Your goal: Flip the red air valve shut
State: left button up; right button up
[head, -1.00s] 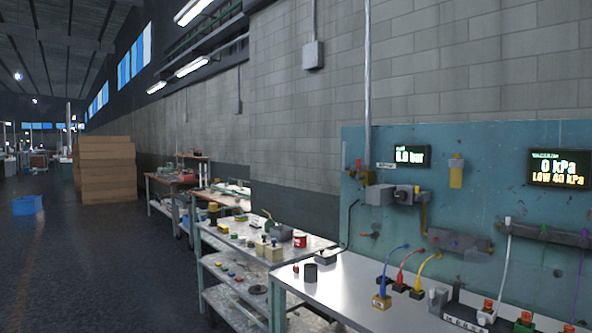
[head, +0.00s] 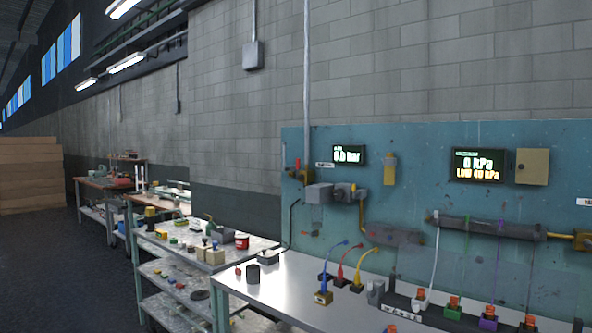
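A small red valve handle (head: 298,165) is at the upper left of the teal panel (head: 420,145), on a brassy fitting beside the grey vertical pipe. It looks roughly upright, but it is too small to be sure of its exact angle. The pressure display (head: 349,155) to its right shows a bar reading, apparently 0.0 bar. Neither of my grippers is in view.
A bench (head: 268,292) stands below the panel, with a dark cup, coloured plugs and a row of connectors on it. A cluttered cart (head: 165,245) is to its left. A vacuum display (head: 478,165) reads 0 kPa. Dark floor (head: 60,270) is clear at left.

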aim_at(298, 176)
jog(key=i+j, duration=0.2)
jog(key=i, duration=0.3)
jog(key=i+j+u, duration=0.15)
jog(key=i, duration=0.35)
jog(key=i+j, duration=0.25)
jog(key=i, duration=0.25)
jog(key=j+u, duration=0.05)
